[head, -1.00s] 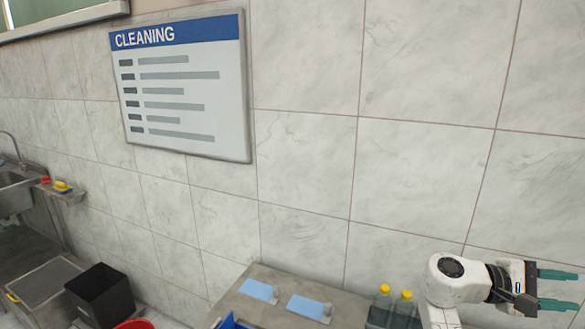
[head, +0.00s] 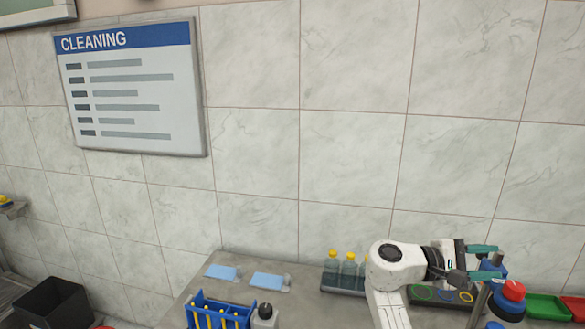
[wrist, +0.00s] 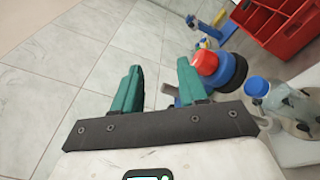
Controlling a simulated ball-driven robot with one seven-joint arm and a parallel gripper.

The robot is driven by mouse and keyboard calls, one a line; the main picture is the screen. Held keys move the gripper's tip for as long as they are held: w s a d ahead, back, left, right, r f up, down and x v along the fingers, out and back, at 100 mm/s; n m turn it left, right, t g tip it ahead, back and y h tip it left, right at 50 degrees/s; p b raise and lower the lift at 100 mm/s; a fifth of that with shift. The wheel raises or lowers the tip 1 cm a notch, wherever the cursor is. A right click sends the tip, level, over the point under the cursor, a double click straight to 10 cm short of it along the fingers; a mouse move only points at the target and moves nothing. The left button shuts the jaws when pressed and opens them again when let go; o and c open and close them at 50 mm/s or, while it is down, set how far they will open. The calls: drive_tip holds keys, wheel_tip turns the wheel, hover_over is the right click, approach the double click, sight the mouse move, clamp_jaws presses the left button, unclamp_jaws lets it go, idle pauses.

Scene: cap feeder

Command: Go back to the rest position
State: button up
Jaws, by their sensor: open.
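My gripper (head: 483,262) is at the right of the head view, at the end of my white arm, above the worktop. Its two teal fingers are apart with nothing between them. In the wrist view the fingers (wrist: 158,88) are spread in front of pale tiles. A red-capped blue piece (wrist: 222,68) is just right of the right finger in the wrist view. In the head view a red cap (head: 513,290) on a blue body shows below and right of the fingers.
The worktop (head: 305,299) carries a blue rack (head: 218,309), two light-blue cloths and several yellow-capped bottles (head: 348,270). Green (head: 546,306) and red trays lie at the far right. A black bin (head: 50,303) stands lower left. A red compartment box (wrist: 284,25) shows in the wrist view.

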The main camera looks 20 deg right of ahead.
drive_tip(key=s+a+f+t+y+b, duration=0.1)
drive_tip(key=s+f, duration=0.3)
drive_tip(key=f, duration=0.5)
drive_tip(key=s+a+f+m+t+y+b, duration=0.1)
drive_tip(key=s+a+f+t+y+b, duration=0.1)
drive_tip(key=f, duration=0.8)
drive_tip(key=s+a+f+m+t+y+b, duration=0.1)
drive_tip(key=s+a+f+t+y+b, duration=0.1)
drive_tip(key=s+f, duration=0.5)
drive_tip(key=shift+s+a+f+y+b, duration=0.2)
drive_tip(key=shift+a+f+y+b, duration=0.05)
drive_tip(key=shift+a+f+y, duration=0.5)
drive_tip(key=shift+s+a+f+y+b, duration=0.2)
drive_tip(key=shift+a+f+y, duration=0.3)
drive_tip(key=shift+a, duration=0.3)
drive_tip(key=s+a+f+t+y+b, duration=0.1)
drive_tip(key=s+a+f+y, duration=0.3)
drive_tip(key=a, duration=0.5)
drive_tip(key=s+a+f+m+t+y+b, duration=0.1)
drive_tip(key=s+a+f+y+b, duration=0.2)
drive_tip(key=s+a, duration=0.6)
wheel_tip(320, 180, down, 4)
drive_tip(key=shift+r+y, duration=0.1)
drive_tip(key=shift+y, duration=1.05)
drive_tip(key=shift+w+d, duration=0.1)
